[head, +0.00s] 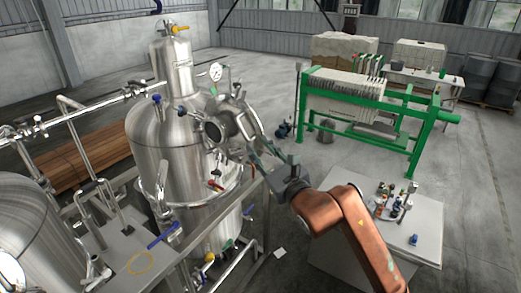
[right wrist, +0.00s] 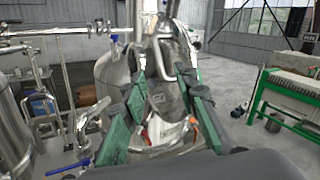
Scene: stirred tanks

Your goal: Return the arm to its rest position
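My right arm (head: 345,220), copper-coloured, comes in from the lower right of the head view. Its right gripper (head: 262,150) points up and left towards the side of a tall steel tank (head: 165,150). In the right wrist view, the two green fingers of the right gripper (right wrist: 160,98) stand apart. Nothing is seen held between them. Steel tank fittings show behind the gap, and I cannot tell how far off they are. My left gripper is not in view.
A round steel manway (head: 228,122) and a pressure gauge (head: 215,71) sit close by the right gripper. A white table (head: 425,235) with small items stands at the right. A green-framed filter press (head: 375,110) stands behind. Open grey floor lies between them.

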